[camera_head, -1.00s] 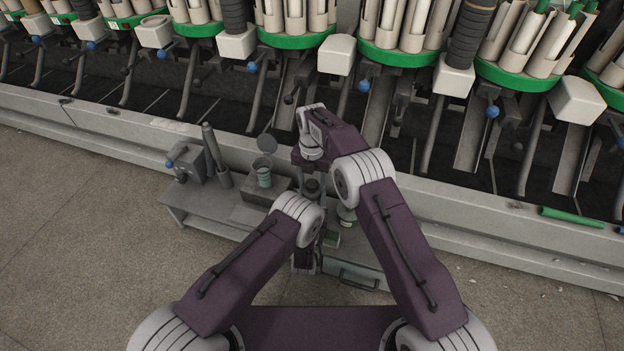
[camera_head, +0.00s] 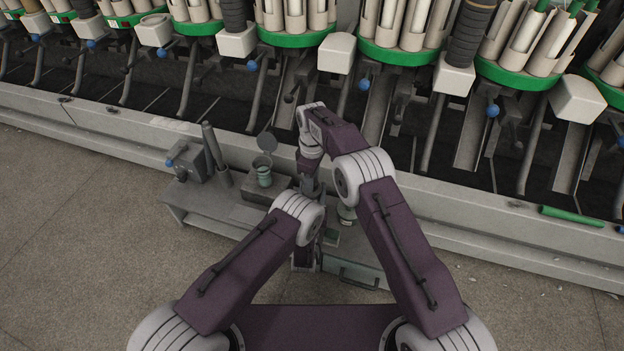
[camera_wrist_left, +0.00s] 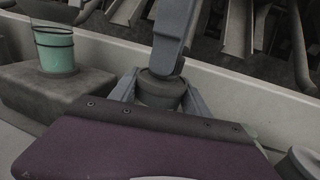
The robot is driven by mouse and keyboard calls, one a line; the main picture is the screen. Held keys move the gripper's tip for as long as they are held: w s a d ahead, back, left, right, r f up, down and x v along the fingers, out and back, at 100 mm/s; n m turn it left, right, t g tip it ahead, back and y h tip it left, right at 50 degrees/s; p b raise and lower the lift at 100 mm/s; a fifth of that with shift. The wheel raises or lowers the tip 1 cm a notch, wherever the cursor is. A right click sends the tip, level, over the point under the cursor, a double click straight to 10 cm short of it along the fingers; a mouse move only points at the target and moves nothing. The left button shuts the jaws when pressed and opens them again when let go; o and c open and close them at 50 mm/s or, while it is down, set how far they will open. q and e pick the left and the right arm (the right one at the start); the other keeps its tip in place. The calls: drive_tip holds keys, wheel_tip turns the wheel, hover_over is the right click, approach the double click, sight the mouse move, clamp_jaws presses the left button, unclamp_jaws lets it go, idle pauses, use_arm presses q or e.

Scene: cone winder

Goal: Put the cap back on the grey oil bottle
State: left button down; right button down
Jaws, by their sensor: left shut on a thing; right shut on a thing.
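The grey oil bottle (camera_wrist_left: 160,98) shows in the left wrist view as a dark grey rounded top. My left gripper (camera_wrist_left: 160,108) is shut on it, one finger at each side; the purple wrist cover hides the lower part. My right gripper (camera_head: 309,186) comes down from above, and it also shows in the left wrist view (camera_wrist_left: 168,70), directly over the bottle's top. It is shut on the cap, which its fingers mostly hide; I cannot tell whether the cap touches the neck. In the head view, my arms hide the bottle and left gripper.
A low grey bench (camera_head: 195,209) stands before the winder's rail (camera_head: 105,115). On it are a teal pot (camera_head: 263,177), a grey box-shaped device (camera_head: 186,160) and an upright dark rod (camera_head: 212,145). A small jar (camera_head: 346,214) stands close right of my grippers. Open floor lies left.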

drive_tip(key=m, duration=0.6)
drive_tip(key=shift+m, duration=0.4)
drive_tip(key=m, duration=0.9)
drive_tip(key=shift+m, duration=0.3)
drive_tip(key=m, duration=0.6)
drive_tip(key=shift+m, duration=0.3)
drive_tip(key=m, duration=0.8)
drive_tip(key=shift+f+m, duration=0.1)
drive_tip(key=shift+m, duration=0.2)
drive_tip(key=c, duration=0.9)
unclamp_jaws()
